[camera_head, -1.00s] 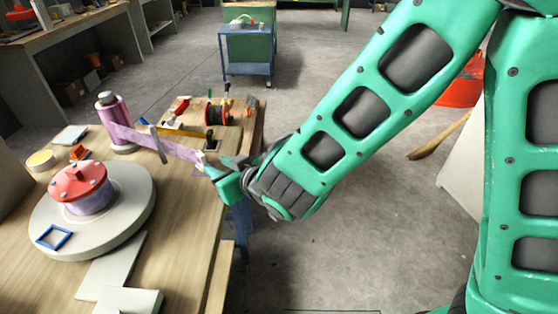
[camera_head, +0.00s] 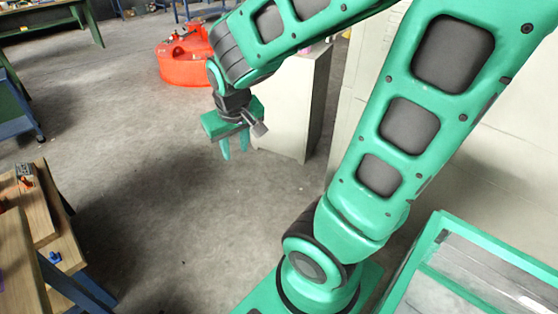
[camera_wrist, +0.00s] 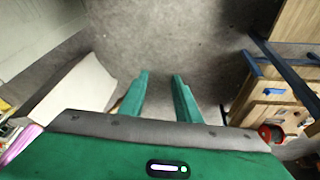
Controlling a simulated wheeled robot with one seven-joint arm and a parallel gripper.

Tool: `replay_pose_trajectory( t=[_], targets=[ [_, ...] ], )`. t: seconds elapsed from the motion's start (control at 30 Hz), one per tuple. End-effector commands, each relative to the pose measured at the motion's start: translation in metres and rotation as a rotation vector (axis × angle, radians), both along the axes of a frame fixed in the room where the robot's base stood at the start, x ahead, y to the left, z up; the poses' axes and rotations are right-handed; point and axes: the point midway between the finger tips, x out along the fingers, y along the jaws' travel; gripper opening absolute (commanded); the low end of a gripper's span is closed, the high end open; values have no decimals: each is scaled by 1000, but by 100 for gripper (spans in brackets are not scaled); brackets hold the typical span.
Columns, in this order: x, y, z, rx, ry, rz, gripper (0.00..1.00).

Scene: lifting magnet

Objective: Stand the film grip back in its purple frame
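My gripper (camera_head: 235,155) hangs fingers-down over open floor in the head view. In the wrist view its two green fingers (camera_wrist: 161,76) stand apart with only floor between them, so it is open and empty. A pink-purple thing (camera_wrist: 20,143) is cut off at the lower left of the wrist view, beyond a pale cabinet; I cannot tell whether it is the film grip or its frame. No film grip or purple frame can be made out clearly in the head view.
A wooden workbench (camera_head: 37,212) stands at the left edge. A pale cabinet (camera_head: 285,110) stands behind my gripper, with a large red drum-shaped object (camera_head: 184,66) beyond it. A red-rimmed round part (camera_wrist: 270,133) shows on the right in the wrist view. The floor between is clear.

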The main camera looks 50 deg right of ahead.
Motion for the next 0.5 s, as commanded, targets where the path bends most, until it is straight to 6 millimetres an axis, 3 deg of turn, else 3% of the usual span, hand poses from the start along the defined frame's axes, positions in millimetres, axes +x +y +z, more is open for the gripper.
replay_pose_trajectory(
  t=[0.03,0.1,0.2,0.33,0.5],
  targets=[
    [-30,-20,5,31,47,-75,30],
    [-69,-34,9,80,120,-150,30],
    [-116,-43,15,149,203,-231,30],
    [-153,-43,20,215,266,-289,30],
    [-169,-41,23,244,296,-311,30]
  ],
)
